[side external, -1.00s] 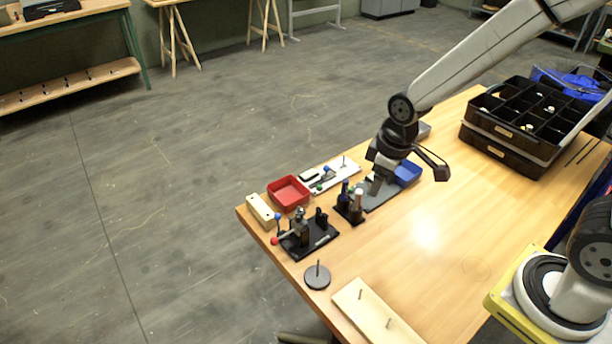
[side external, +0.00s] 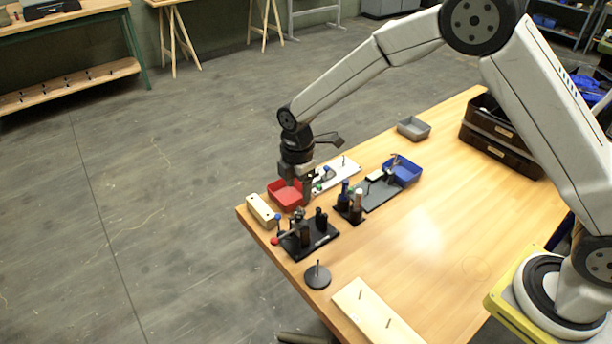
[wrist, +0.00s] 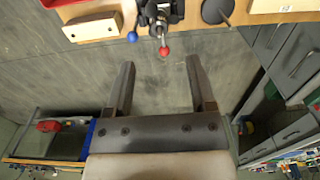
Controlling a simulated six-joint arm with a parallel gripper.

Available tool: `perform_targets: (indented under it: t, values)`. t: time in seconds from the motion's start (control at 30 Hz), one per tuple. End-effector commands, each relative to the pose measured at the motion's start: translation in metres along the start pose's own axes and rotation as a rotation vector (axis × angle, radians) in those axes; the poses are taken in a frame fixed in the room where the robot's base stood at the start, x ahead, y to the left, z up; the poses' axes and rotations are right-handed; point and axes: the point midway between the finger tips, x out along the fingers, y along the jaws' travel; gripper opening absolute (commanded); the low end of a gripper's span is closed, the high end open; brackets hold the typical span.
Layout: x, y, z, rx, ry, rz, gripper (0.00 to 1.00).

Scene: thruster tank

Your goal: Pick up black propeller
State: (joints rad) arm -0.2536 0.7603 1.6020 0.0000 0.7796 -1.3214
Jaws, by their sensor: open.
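I cannot make out a black propeller in either view. A round dark base with a thin upright pin (side external: 317,276) stands near the table's front left edge, and nothing shows on its pin. My gripper (side external: 306,192) points down by the red tray (side external: 280,198) and hides part of it. In the wrist view my gripper (wrist: 162,75) is open, with both fingers apart and nothing between them. A black clamp fixture (side external: 322,240) with red and blue knobs stands just in front of the gripper. It shows at the top of the wrist view (wrist: 174,12).
A cream block (side external: 261,211) lies left of the fixture. A holder with upright tools (side external: 350,215), a grey plate (side external: 378,196), a blue tray (side external: 408,171) and a small grey tray (side external: 413,128) stand to the right. A pinned wooden board (side external: 372,315) lies in front. The table's middle is clear.

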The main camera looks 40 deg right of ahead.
Motion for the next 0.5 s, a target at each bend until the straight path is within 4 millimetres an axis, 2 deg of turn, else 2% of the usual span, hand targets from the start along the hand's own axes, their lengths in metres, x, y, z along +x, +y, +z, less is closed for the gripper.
perform_targets:
  t: [0.5]
  values:
    - [0.026, 0.0, 0.001, 0.004, 0.0, 0.0, 0.71]
